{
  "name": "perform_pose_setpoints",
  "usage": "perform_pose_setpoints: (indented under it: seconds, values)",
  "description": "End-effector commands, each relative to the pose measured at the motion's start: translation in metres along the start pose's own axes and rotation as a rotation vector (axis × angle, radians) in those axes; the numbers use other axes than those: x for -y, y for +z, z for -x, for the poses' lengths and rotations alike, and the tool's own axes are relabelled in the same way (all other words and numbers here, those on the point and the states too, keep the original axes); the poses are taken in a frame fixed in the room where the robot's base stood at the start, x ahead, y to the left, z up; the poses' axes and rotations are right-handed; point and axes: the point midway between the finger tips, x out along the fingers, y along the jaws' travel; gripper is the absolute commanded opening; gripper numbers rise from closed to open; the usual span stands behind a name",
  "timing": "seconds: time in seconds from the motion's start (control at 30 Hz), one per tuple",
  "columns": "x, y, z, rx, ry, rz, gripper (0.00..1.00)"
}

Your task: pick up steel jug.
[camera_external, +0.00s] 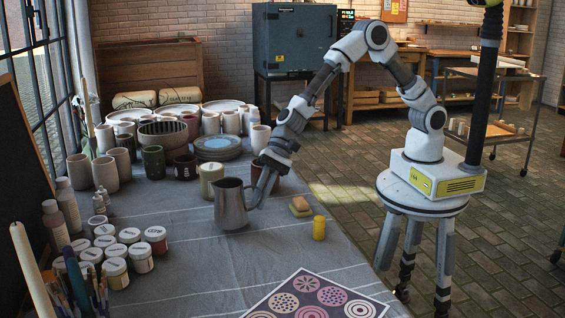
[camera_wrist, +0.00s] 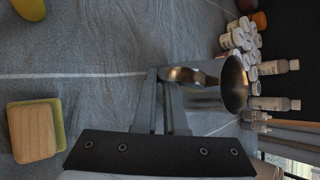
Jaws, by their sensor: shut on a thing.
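The steel jug (camera_external: 231,206) is a grey metal pitcher near the middle of the cloth-covered table in the external view. It looks upright, with its handle toward the right. My gripper (camera_external: 258,198) reaches down at its right side and is shut on the handle. In the wrist view my gripper's two fingers (camera_wrist: 165,76) close around the jug's curved handle, and the jug's body and rim (camera_wrist: 235,85) lie to the right of them. I cannot tell whether the jug's base touches the cloth.
Several paint jars (camera_external: 129,236) are at front left. A patterned sheet (camera_external: 315,298) lies in front. Cloth between jug and sheet is clear.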

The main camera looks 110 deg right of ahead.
Motion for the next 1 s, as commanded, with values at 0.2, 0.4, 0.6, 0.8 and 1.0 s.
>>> perform_pose_setpoints:
  seconds: [0.2, 0.4, 0.6, 0.8, 1.0]
  values:
    - [0.015, 0.008, 0.021, -0.001, -0.004, 0.001, 0.0]
    - [0.02, -0.004, 0.047, -0.002, -0.004, 0.001, 0.0]
    - [0.026, -0.015, 0.071, -0.001, -0.004, 0.001, 0.0]
    - [0.03, -0.024, 0.093, 0.0, -0.003, 0.001, 0.0]
    - [0.034, -0.032, 0.111, 0.0, -0.003, 0.002, 0.0]
